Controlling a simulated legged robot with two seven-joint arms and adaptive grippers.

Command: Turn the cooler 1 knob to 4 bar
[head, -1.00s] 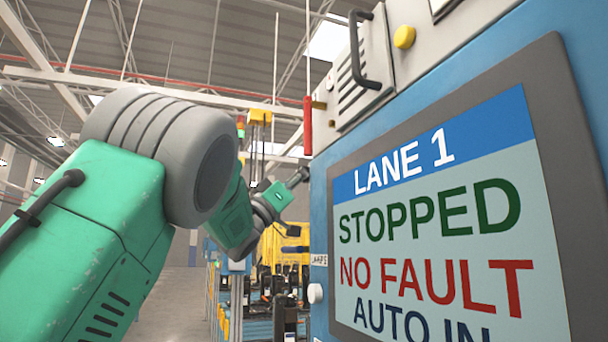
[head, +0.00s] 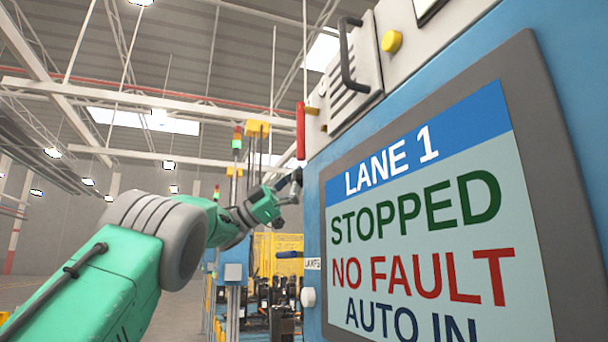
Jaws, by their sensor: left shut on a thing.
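My left arm comes in from the left, and its gripper (head: 289,187) is at the left edge of the blue cabinet, far along the arm and small in the head view. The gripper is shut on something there. What it holds is too small and too hidden to make out. No knob marked cooler 1 and no bar scale can be read in this view. My right gripper is not in view.
A large screen (head: 430,225) on the blue cabinet (head: 580,100) reads LANE 1, STOPPED, NO FAULT, AUTO IN. A white knob (head: 308,297) sits low on the cabinet's left edge. A red cylinder (head: 301,131), a black handle (head: 350,62) and a yellow button (head: 392,41) are above.

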